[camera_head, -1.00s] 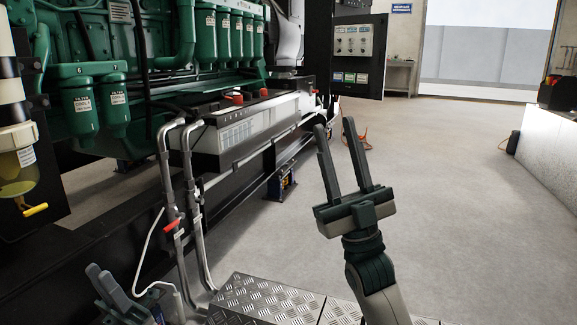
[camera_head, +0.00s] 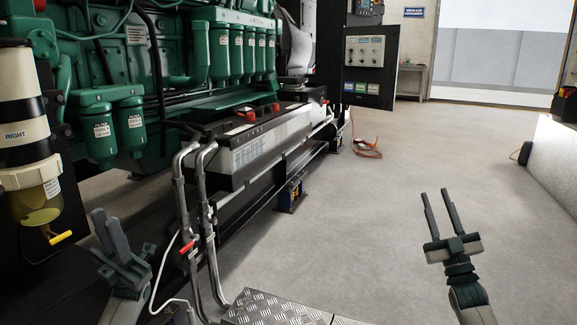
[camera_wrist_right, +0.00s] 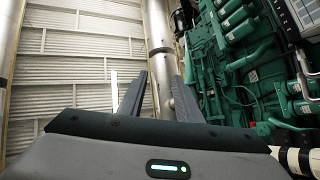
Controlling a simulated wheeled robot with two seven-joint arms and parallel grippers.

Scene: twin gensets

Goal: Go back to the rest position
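My right gripper (camera_head: 435,191) is upright over the open floor at the right of the head view. Its two fingers stand apart with nothing between them. The right wrist view shows the same empty fingers (camera_wrist_right: 153,80) pointing toward a slatted wall and pipe. My left gripper (camera_head: 108,216) is at the lower left of the head view, left of the grey pipes. Its fingers look close together, and whether there is a gap is unclear. I see nothing held in it.
The green engine (camera_head: 160,62) and its black frame fill the left. Grey pipes (camera_head: 205,225) and a fuel filter bowl (camera_head: 38,203) stand near my left arm. A metal tread-plate step (camera_head: 275,308) is at the bottom. Floor (camera_head: 370,215) is clear; an orange cable (camera_head: 368,153) lies further back.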

